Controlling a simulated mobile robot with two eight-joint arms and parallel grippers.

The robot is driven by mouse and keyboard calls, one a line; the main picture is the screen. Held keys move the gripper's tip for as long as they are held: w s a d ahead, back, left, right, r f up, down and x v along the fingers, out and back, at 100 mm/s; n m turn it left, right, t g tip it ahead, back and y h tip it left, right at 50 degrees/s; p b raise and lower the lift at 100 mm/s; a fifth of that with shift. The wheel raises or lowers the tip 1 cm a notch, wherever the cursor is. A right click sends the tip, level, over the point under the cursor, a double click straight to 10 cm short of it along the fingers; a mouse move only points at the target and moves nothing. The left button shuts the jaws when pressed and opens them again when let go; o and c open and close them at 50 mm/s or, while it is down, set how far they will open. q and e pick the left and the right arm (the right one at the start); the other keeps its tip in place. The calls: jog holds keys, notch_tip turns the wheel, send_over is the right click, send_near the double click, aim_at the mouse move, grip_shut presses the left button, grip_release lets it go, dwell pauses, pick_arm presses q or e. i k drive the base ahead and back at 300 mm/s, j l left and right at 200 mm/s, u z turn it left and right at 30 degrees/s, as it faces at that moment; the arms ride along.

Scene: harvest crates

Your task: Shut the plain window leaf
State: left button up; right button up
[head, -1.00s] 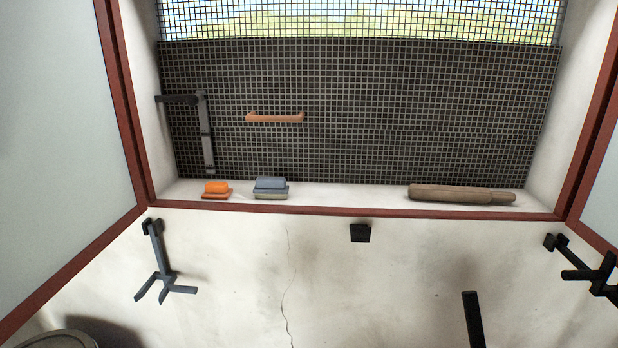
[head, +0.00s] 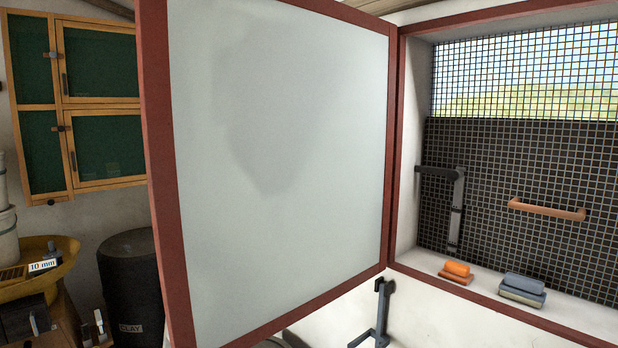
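A window leaf (head: 280,150) with a dark red frame and a pale frosted pane stands open in the middle of the head view. It joins the left side of the red window frame (head: 560,326) and swings out into the room. A faint darker patch shows on its pane; I cannot tell whether it is a mark or a shadow. No handle shows on this face. The opposite leaf is outside the present view, so I cannot compare the two. Neither of my grippers is in view.
The window recess has dark mesh (head: 530,170), an orange bar handle (head: 546,209), an orange block (head: 457,269) and a blue-grey block (head: 523,287) on its sill. A grey hook (head: 380,310) hangs below. At left are a green-panelled cabinet (head: 100,100), a yellow bowl (head: 60,262) and a dark barrel (head: 130,285).

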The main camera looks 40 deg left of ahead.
aim_at(268, 126)
jog(key=j+z, duration=0.1)
jog(key=j, duration=0.35)
jog(key=k+j+z, duration=0.1)
jog(key=j, duration=0.75)
jog(key=k+j+z, duration=0.15)
jog(key=j, duration=0.3)
jog(key=j+z, duration=0.1)
jog(key=j, duration=0.35)
jog(key=k+j+z, duration=0.1)
jog(key=j, duration=0.3)
jog(key=k+j+z, duration=0.1)
jog(key=j, duration=0.3)
jog(key=k, duration=0.05)
